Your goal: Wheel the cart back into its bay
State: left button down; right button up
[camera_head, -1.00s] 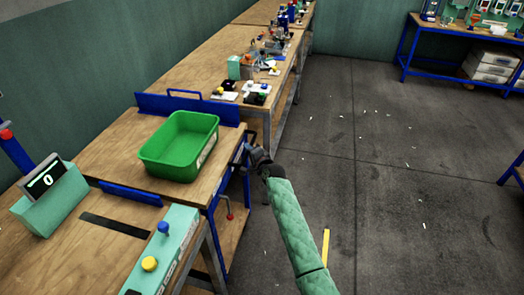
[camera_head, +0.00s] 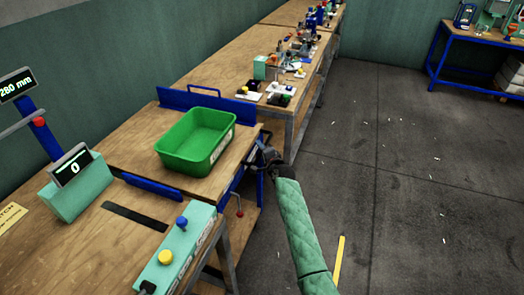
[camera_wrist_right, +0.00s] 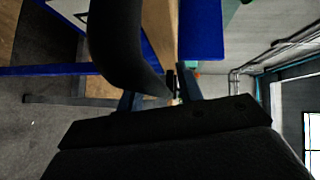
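The cart (camera_head: 140,148) has a wooden top and blue frame and stands between the press bench and the far bench. A green bin (camera_head: 197,141) sits on its top. My right gripper (camera_head: 264,156) is at the cart's right edge, by a dark handle-like part. In the right wrist view, my right gripper's fingers (camera_wrist_right: 160,95) show apart, with a dark curved bar (camera_wrist_right: 125,50) running down to between them. Whether they are closed on the bar cannot be told. My left gripper is not in view.
The press bench (camera_head: 80,245) in front holds a display unit (camera_head: 82,185) and a button box (camera_head: 178,255). A long bench (camera_head: 215,75) with small items runs behind the cart. The floor (camera_head: 400,180) to the right is mostly open, with scattered white scraps and a yellow strip (camera_head: 339,258).

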jog(key=shift+s+d, duration=0.1)
